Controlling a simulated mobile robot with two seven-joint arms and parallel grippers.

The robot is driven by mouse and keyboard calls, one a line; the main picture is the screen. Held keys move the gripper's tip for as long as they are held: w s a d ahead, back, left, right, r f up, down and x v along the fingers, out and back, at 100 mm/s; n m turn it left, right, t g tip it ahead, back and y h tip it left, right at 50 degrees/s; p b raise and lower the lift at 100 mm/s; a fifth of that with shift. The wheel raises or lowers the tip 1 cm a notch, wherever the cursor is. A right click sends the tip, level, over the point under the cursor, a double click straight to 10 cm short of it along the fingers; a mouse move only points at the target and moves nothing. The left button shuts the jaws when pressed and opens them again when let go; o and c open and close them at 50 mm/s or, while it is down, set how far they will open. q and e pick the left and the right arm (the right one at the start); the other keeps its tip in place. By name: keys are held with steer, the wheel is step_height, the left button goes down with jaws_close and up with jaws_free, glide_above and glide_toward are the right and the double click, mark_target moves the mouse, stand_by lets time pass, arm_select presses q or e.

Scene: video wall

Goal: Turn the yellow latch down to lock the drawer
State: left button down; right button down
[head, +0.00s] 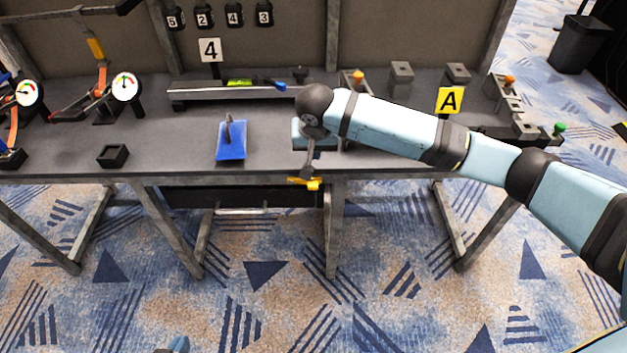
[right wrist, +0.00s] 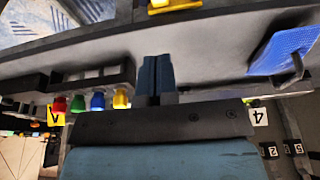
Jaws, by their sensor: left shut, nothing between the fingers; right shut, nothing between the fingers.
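The yellow latch (head: 305,183) sits under the table's front edge, near the right end of the drawer (head: 240,197). In the head view it lies roughly level, with its yellow part reaching to both sides. My right gripper (head: 309,168) is shut and empty just above the latch; the wrist partly hides it, and I cannot tell whether it touches. In the right wrist view the shut fingers (right wrist: 156,78) show apart from the yellow latch (right wrist: 172,5) at the top edge. My left gripper (head: 175,345) shows only a small part at the bottom edge, shut and empty.
The drawer has a pale bar handle (head: 242,212). The floor in front is clear.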

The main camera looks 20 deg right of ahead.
mark_target(314, 184)
steer(key=b+x, duration=0.1)
steer(key=x, duration=0.3)
steer(key=b+x, duration=0.1)
steer(key=x, duration=0.3)
steer(key=b+x, duration=0.1)
steer(key=x, duration=0.3)
steer(key=shift+s+f, duration=0.3)
arm_select(q)
steer(key=shift+w+d+f+t, duration=0.15)
steer(key=shift+w+d+t, duration=0.05)
steer(key=shift+d+t, duration=0.15)
arm_select(e)
steer(key=shift+f, duration=0.75)
steer(key=shift+r+p, duration=0.1)
steer(key=shift+p, duration=1.1)
arm_select(q)
steer(key=shift+s+a+p, duration=0.2)
steer(key=shift+a+p, duration=0.2)
arm_select(e)
steer(key=shift+y, duration=0.3)
